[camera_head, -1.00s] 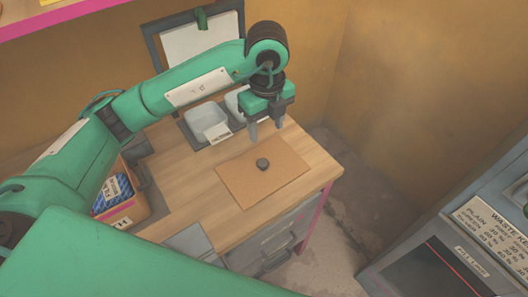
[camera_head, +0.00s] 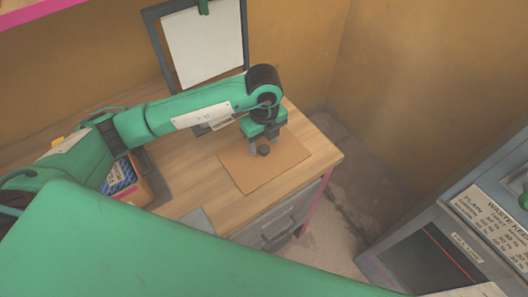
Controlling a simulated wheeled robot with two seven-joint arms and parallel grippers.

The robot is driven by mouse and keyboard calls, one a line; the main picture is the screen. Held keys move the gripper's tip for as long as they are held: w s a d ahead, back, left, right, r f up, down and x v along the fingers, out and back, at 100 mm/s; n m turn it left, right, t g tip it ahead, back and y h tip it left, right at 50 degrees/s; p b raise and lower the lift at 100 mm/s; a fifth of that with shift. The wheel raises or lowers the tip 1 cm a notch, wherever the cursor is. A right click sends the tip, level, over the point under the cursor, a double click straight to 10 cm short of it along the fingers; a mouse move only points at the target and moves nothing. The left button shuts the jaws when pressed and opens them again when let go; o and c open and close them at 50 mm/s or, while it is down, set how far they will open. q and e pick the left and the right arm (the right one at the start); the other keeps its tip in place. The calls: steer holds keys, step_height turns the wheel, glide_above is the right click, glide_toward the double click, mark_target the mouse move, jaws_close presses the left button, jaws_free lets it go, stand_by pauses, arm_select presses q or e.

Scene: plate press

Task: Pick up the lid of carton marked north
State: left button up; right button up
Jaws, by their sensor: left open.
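A flat brown board (camera_head: 285,165) with a small dark round knob (camera_head: 264,151) lies on the wooden table; it looks like a carton lid. My left gripper (camera_head: 266,149) is open, pointing down, with its fingers low on either side of the knob. I cannot tell whether they touch it. An open brown carton (camera_head: 136,194) with blue packs (camera_head: 119,178) inside stands at the left, partly hidden by my arm. Its marking is not readable now. My right gripper is not in view.
The wooden table (camera_head: 200,180) has bare room left of the board. A framed white sheet (camera_head: 203,45) stands against the wall behind. Trays behind the board are mostly hidden by my arm. A grey machine (camera_head: 430,262) stands at the right across a floor gap.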

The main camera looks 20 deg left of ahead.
arm_select(q)
steer(key=shift+f, duration=1.05)
steer(key=c, duration=1)
steer(key=shift+c, duration=0.2)
steer(key=shift+r, duration=0.2)
